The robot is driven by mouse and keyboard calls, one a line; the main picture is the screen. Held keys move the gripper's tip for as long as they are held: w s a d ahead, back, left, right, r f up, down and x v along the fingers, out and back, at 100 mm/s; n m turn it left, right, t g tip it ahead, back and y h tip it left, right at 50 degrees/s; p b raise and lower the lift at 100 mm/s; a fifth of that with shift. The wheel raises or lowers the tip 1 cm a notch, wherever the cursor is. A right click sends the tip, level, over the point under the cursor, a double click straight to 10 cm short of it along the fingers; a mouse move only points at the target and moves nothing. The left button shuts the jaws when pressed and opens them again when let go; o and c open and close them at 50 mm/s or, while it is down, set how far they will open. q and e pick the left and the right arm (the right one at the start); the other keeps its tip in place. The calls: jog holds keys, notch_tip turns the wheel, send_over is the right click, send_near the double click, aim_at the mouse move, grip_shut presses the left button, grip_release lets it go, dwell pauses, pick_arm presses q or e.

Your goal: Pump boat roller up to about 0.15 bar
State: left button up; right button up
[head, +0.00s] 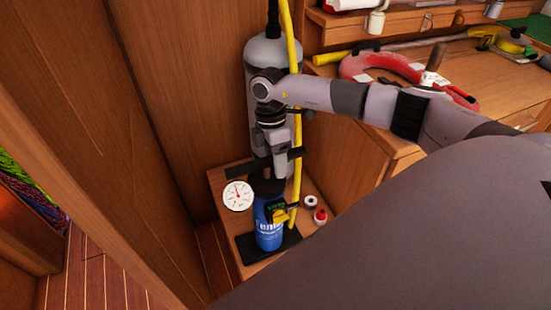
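A blue pump (269,232) stands upright on a black foot plate (250,250) on a low wooden ledge. Its black crossbar handle (240,169) sits above the body. My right gripper (273,153) points down at the middle of the handle and appears shut on it; its fingertips are partly hidden. A round white gauge (238,195) with a red needle is left of the pump; its numbers are too small to read. A grey cylinder (263,52), apparently the boat roller, stands upright behind my gripper, which hides part of it. A yellow hose (297,180) runs down to the pump. My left gripper is out of view.
Two small caps, one white (310,201) and one red (320,216), lie right of the pump. A wooden bench (433,62) at the upper right bears a red horseshoe-shaped thing (375,66) and tools. Wooden panels (165,90) close in on the left.

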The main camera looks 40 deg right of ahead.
jog(key=shift+r, duration=0.1)
notch_tip(320, 180, up, 7)
jog(key=w, duration=0.1)
jog(key=shift+w+d, duration=0.15)
jog(key=shift+w, duration=0.05)
dwell(0.5)
